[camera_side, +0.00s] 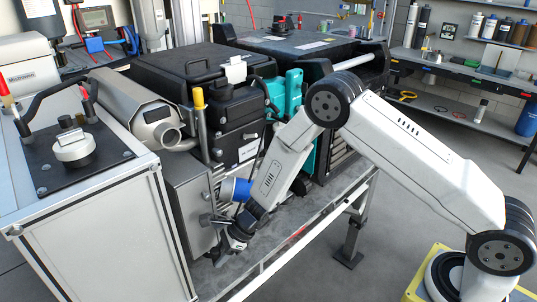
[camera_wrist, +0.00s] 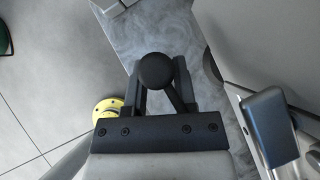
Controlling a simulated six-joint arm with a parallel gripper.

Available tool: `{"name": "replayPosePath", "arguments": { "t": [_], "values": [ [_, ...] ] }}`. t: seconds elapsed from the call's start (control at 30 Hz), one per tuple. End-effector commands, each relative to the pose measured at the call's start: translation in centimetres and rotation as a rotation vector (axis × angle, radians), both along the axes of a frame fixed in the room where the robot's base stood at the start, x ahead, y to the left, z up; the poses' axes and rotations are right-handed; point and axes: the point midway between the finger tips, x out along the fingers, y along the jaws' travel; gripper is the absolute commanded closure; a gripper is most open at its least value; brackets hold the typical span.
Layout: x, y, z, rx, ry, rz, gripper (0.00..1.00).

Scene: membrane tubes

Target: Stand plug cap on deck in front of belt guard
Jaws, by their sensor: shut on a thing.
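A black, round-headed piece, which looks like the plug cap (camera_wrist: 156,70), sits between the two fingers of my gripper (camera_wrist: 160,88) in the wrist view. My gripper is shut on it. In the side view my gripper (camera_side: 222,247) is low, near the front of the grey deck (camera_side: 286,240), and the cap is hard to make out against its dark parts. The mottled deck (camera_wrist: 155,30) also shows beyond the cap in the wrist view. A grey metal housing (camera_side: 192,205) stands at the left of the deck, close to my gripper; I cannot tell whether it is the belt guard.
A blue-and-white cylinder (camera_side: 236,189) is close beside my wrist. Black machine boxes (camera_side: 235,130) and a teal unit (camera_side: 293,95) line the deck's back. A white cabinet (camera_side: 95,220) stands at left.

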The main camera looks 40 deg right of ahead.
Motion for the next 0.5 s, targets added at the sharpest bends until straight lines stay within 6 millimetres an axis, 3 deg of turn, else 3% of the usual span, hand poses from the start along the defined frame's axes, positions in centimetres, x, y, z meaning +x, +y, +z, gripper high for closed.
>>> {"name": "replayPosePath", "arguments": {
  "t": [0.5],
  "values": [
    [0.0,0.0,-3.6,0.0,0.0,0.0,1.0]
  ]
}}
